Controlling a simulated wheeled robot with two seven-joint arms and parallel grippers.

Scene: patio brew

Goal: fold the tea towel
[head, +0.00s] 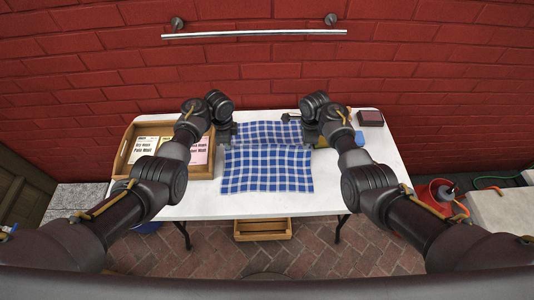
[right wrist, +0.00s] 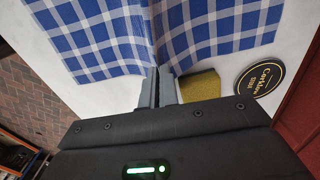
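The blue-and-white checked tea towel (head: 268,172) is at the middle of the white table (head: 205,205). A line runs across it from left to right, and the near part looks raised there, covering some of the far part. My left gripper (head: 231,134) is at the left end of this line; its fingers are too small to make out. My right gripper (head: 314,139) is at the right end. In the right wrist view its fingers (right wrist: 158,88) are close together at the line, where the two towel parts (right wrist: 105,35) meet, and appear to pinch the cloth.
A wooden tray (head: 207,171) with paper packets stands at the table's left. A yellow sponge (right wrist: 200,86) and a round black coaster (right wrist: 259,79) lie by my right gripper. A dark box (head: 370,118) is at the back right. A metal rail (head: 255,33) is on the brick wall.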

